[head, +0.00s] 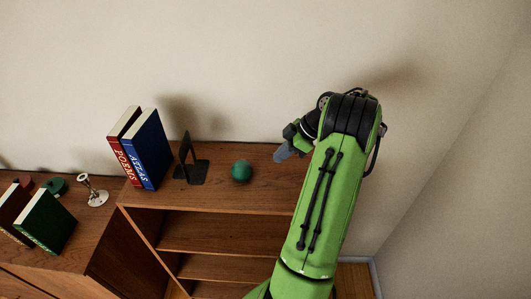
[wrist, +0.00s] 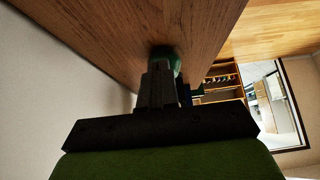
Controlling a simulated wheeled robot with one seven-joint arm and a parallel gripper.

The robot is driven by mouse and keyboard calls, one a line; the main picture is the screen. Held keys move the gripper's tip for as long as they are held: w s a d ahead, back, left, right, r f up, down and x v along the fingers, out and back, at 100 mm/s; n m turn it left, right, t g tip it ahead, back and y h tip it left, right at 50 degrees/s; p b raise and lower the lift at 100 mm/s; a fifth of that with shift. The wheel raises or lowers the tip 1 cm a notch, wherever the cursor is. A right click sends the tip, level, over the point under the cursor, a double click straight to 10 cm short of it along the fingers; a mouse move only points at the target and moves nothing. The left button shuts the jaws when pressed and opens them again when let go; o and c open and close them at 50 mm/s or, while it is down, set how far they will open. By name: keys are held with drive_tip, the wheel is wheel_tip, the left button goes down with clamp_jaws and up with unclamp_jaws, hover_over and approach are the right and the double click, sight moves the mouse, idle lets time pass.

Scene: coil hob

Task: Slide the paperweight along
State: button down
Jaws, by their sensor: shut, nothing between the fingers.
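The paperweight is a dark green ball (head: 241,171) on the wooden shelf top in the head view, to the right of a black bookend. It also shows in the wrist view (wrist: 164,52), just beyond my fingertips and partly hidden by them. My gripper (head: 282,154) is to the right of the ball in the head view, with a visible gap between them. Its fingers (wrist: 160,70) are shut with nothing between them. I cannot tell from the wrist view how far the fingertips are from the ball.
A black bookend (head: 190,165) stands left of the ball, beside a blue book (head: 150,148) and a red book (head: 127,160). The shelf top (head: 215,196) is bare around the ball. A wall runs behind.

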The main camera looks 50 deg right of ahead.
approach(242, 164)
drive_tip(key=x, duration=0.5)
drive_tip(key=shift+w+a+r, duration=0.1)
drive_tip(key=shift+w+r, duration=0.05)
drive_tip(key=shift+w, duration=0.25)
drive_tip(key=shift+x, duration=0.95)
drive_tip(key=shift+f, duration=0.2)
drive_tip(key=shift+s, duration=0.35)
drive_tip(key=s+d, duration=0.2)
drive_tip(key=shift+s+d+f, duration=0.1)
drive_tip(key=shift+s+d, duration=0.2)
drive_tip(key=shift+d, duration=0.1)
drive_tip(key=shift+w+a, duration=0.1)
drive_tip(key=shift+a, duration=0.05)
drive_tip(key=shift+r, duration=0.25)
